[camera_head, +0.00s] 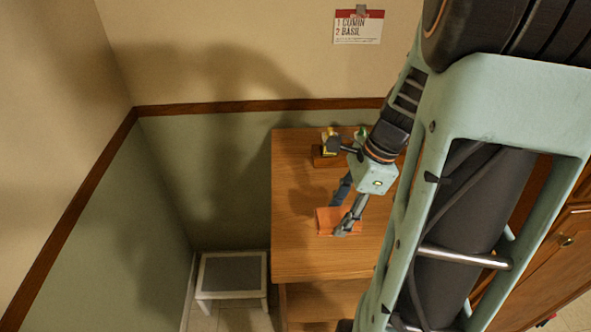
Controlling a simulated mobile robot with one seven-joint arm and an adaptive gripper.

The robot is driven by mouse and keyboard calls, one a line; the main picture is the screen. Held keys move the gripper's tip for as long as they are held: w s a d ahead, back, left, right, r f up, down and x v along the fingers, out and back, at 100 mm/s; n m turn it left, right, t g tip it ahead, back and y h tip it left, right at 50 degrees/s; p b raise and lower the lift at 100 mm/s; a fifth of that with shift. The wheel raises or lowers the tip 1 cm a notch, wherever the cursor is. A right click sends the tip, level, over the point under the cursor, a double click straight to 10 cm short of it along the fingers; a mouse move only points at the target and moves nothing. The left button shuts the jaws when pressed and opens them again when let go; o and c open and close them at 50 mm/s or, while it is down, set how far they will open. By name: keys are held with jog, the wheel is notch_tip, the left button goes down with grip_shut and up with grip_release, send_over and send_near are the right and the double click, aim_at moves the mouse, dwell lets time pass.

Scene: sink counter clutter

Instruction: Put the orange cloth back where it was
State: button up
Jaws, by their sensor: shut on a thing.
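The orange cloth (326,222) is a small folded square at the middle of the wooden counter top, in the head view. My gripper (342,222) points down over the cloth and is shut on it. The fingers cover part of the cloth's right side and upper edge. I cannot tell whether the cloth lies on the counter or is held just above it.
A small wooden holder (322,159) with a yellow item (329,143) stands at the counter's back, partly behind my arm. The wooden counter (300,258) is clear in front and left. A white stool (232,275) stands on the floor at left. A note (357,27) hangs on the wall.

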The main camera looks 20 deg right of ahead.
aim_at(331, 215)
jog(key=w+f+b, duration=0.2)
jog(key=f, duration=0.1)
jog(key=w+f+b, duration=0.1)
jog(key=shift+w+a+f, duration=0.15)
jog(key=shift+w+f, duration=0.1)
jog(key=shift+f, duration=0.05)
notch_tip(331, 215, down, 3)
jog(key=b, duration=0.3)
jog(key=shift+w+f, duration=0.15)
jog(key=o, duration=0.6)
jog(key=shift+f, duration=0.1)
jog(key=o, duration=0.5)
